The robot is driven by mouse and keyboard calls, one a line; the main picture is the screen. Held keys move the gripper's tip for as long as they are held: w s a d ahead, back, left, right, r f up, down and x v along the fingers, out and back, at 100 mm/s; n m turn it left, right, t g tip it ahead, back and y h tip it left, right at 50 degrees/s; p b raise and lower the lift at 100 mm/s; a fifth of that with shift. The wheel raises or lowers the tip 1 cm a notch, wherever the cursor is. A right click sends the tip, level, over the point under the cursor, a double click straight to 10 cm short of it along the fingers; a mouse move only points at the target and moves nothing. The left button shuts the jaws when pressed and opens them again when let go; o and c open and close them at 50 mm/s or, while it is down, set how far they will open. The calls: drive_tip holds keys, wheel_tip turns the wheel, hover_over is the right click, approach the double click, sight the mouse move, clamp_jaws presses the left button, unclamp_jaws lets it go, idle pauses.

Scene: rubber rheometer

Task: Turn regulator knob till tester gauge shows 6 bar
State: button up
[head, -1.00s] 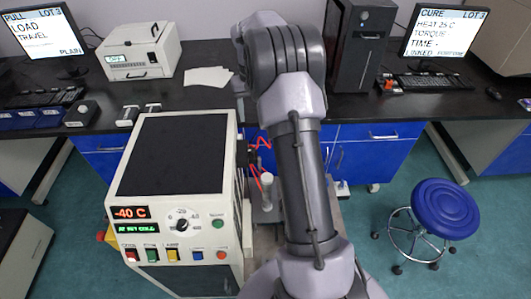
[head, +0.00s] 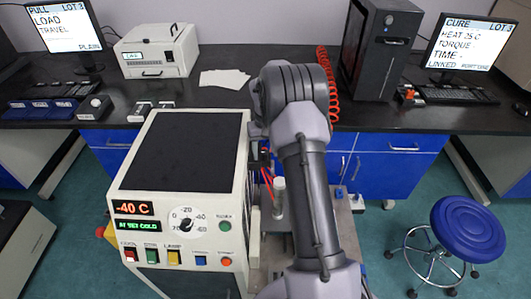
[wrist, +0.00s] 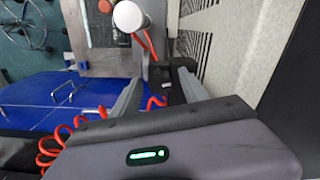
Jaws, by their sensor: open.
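My gripper (wrist: 160,82) is open in the wrist view. Its two grey fingers stand apart, with a small dark fitting (wrist: 172,90) showing between and beyond them; I cannot tell whether this is the regulator knob. In the head view my arm hides most of the gripper. The cream tester (head: 180,160) has a red display reading -40 C and a round dial (head: 186,220) marked in temperatures. A dark fitting with red tubes (head: 266,178) is at its right side. No gauge reading in bar can be made out.
A white-topped cylinder (wrist: 128,16) stands beside the tester, close ahead of the fingers; it also shows in the head view (head: 279,190). A red coiled hose (head: 328,85) hangs behind my arm. A blue stool (head: 470,228) is at right, with open floor around it.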

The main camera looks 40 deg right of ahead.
sight(266, 152)
clamp_jaws()
drive_tip(key=shift+r+m+p, duration=0.2)
drive_tip(key=shift+m+p, duration=0.45)
drive_tip(key=shift+m, duration=0.05)
drive_tip(key=shift+f+m, duration=0.15)
drive_tip(key=shift+m, duration=0.15)
unclamp_jaws()
wheel_tip(266, 152, up, 17)
drive_tip(key=p, duration=0.6)
drive_tip(key=shift+r, duration=0.2)
